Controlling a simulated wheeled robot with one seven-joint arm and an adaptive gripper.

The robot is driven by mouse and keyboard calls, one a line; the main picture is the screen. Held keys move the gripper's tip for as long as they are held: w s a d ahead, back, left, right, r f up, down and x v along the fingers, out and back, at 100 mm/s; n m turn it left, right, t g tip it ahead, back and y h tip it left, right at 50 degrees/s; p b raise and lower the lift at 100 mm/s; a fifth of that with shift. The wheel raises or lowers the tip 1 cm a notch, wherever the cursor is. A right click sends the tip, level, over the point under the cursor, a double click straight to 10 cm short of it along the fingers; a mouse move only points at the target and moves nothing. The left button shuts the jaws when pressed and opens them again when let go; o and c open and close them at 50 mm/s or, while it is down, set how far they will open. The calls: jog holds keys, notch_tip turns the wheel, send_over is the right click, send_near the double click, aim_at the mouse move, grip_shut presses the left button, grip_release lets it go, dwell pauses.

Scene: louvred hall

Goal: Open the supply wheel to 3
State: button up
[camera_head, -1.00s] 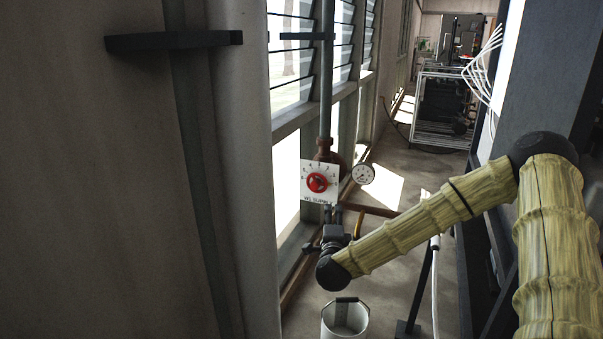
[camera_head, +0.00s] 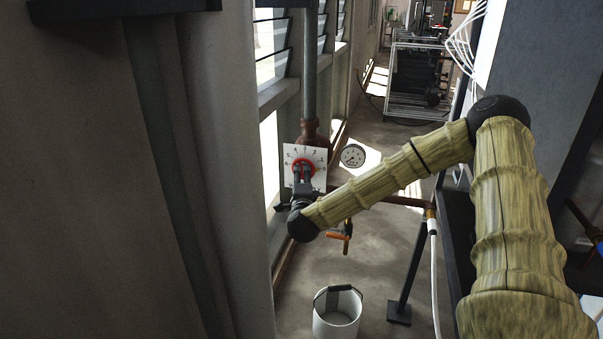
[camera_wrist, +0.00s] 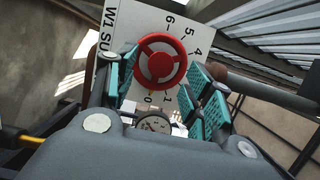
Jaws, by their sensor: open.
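The red supply wheel (camera_head: 303,168) sits on a square white dial plate (camera_head: 290,153) by the pipe below the louvres. In the wrist view the wheel (camera_wrist: 161,62) is a red ring with spokes, and the plate (camera_wrist: 177,20) carries the numbers 6, 5, 4, 1 and 0 in sight. Where the wheel's pointer stands I cannot tell surely. My gripper (camera_head: 302,174) is at the wheel's front. In the wrist view my gripper (camera_wrist: 165,84) is open, with teal pads either side of the wheel's lower part; contact is unclear. My fingers hide some numbers.
A pressure gauge (camera_head: 353,155) stands right of the plate. A copper pipe (camera_head: 405,202) and an orange-handled tap (camera_head: 341,238) are below my forearm. A white bucket (camera_head: 337,313) stands on the floor. The curtain-like wall (camera_head: 215,180) is close on the left.

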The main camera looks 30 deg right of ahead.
aim_at(302, 172)
jog(key=x, duration=0.3)
jog(key=shift+w+d+r, duration=0.1)
jog(key=shift+w+d, duration=0.05)
jog(key=shift+w, duration=0.05)
jog(key=shift+b+x, duration=0.35)
jog(key=shift+x, duration=0.4)
